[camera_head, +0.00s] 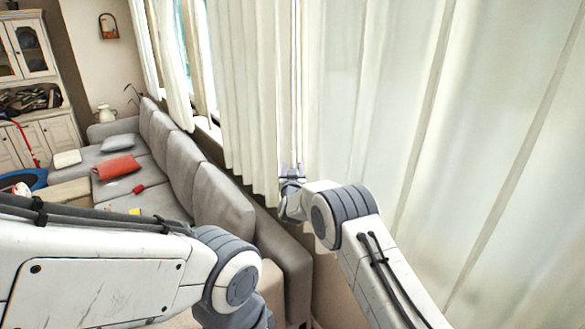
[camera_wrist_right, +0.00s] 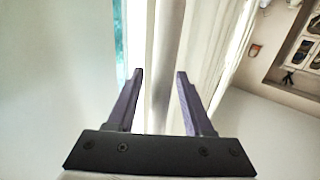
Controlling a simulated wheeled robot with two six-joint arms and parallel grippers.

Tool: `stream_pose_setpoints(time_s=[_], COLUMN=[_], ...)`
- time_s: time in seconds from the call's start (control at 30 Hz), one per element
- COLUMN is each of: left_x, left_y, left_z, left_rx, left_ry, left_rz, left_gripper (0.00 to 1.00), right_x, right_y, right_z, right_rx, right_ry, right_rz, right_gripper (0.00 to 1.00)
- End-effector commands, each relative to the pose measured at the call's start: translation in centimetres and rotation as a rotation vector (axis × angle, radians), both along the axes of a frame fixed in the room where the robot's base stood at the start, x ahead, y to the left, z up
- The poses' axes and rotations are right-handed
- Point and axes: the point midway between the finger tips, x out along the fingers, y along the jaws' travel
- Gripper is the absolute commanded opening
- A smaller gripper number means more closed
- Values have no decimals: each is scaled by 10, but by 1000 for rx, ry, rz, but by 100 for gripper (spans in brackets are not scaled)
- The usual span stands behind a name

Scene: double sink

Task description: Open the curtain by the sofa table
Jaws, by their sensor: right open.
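A cream curtain (camera_head: 385,120) hangs in long folds at the right of the head view. Another curtain panel (camera_head: 250,90) hangs left of it, beside the sofa. My right gripper (camera_head: 291,168) is at the vertical gap between the two panels, near the sofa's back. In the right wrist view its two purple fingers (camera_wrist_right: 160,78) are apart, with a pale vertical strip (camera_wrist_right: 167,50), perhaps a curtain edge, between them. I cannot tell whether the fingers touch it. My left arm crosses the lower left, and its gripper is out of view. I cannot make out a sofa table.
A grey sofa (camera_head: 222,196) runs along the window side, below the curtains. A red cushion (camera_head: 116,167) and a grey cushion (camera_head: 118,142) lie on it. More curtains (camera_head: 172,70) hang farther back. A white cabinet (camera_head: 30,60) stands at the far left.

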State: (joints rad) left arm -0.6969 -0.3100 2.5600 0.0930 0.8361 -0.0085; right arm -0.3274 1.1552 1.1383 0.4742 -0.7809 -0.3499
Motion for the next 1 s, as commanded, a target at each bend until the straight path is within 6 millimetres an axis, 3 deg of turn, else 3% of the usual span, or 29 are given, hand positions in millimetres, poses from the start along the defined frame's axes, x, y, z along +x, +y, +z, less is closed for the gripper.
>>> stream_pose_setpoints(time_s=[0.1,0.23,0.27,1.0], left_x=[0,0,0,0], left_y=[0,0,0,0], left_z=[0,0,0,0], left_rx=[0,0,0,0], left_ry=[0,0,0,0], left_rz=[0,0,0,0], left_gripper=[50,50,50,50], right_x=[0,0,0,0], right_y=[0,0,0,0], right_z=[0,0,0,0], right_rx=[0,0,0,0], right_ry=[0,0,0,-1], right_rz=[0,0,0,0], right_gripper=[52,2,0,0])
